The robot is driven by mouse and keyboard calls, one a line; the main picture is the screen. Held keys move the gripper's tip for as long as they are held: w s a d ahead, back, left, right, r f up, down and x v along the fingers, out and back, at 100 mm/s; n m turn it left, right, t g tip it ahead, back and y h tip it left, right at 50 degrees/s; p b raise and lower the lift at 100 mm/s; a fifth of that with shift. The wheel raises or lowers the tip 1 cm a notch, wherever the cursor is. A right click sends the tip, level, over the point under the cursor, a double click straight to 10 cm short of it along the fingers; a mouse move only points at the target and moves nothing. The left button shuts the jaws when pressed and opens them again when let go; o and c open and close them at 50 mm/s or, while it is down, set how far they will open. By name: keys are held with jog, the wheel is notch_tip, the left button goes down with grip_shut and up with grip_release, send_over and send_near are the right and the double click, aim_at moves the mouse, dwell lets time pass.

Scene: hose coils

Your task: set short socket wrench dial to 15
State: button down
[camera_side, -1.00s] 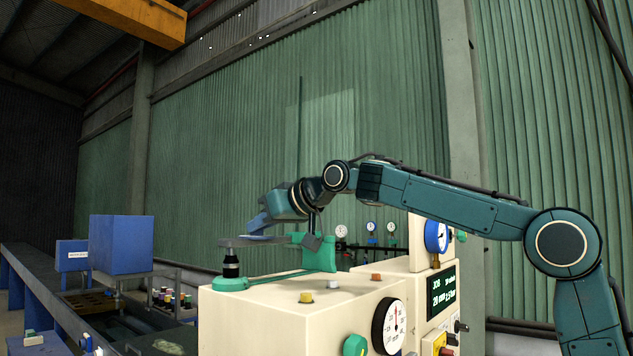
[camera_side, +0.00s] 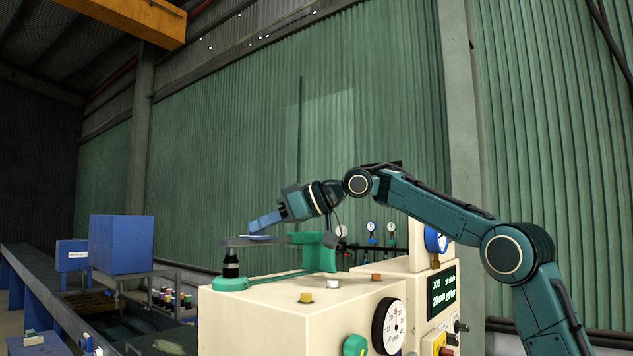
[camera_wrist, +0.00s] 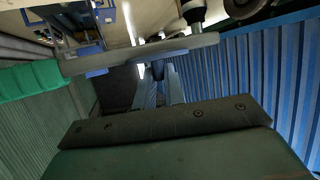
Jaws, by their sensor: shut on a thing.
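A flat grey bar (camera_side: 245,241) lies level on top of a black and silver post (camera_side: 231,264) above the cream machine. It also shows in the wrist view (camera_wrist: 120,58). My gripper (camera_side: 254,229) has its blue fingers at the bar. I cannot tell which part is the short socket wrench's.
A green bracket (camera_side: 319,253) stands close to the bar's right end. The cream machine (camera_side: 250,315) has small knobs on top and a lit display (camera_side: 442,290). A blue box (camera_side: 121,244) stands at left. A blue gauge (camera_side: 435,237) rises beside my arm.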

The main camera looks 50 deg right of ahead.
jog(key=shift+n+g+y, duration=0.4)
jog(key=shift+n+y, duration=0.2)
dwell(0.3)
jog(key=c, duration=1.5)
grip_release()
jog(key=shift+d, duration=0.1)
jog(key=shift+v, duration=3.75)
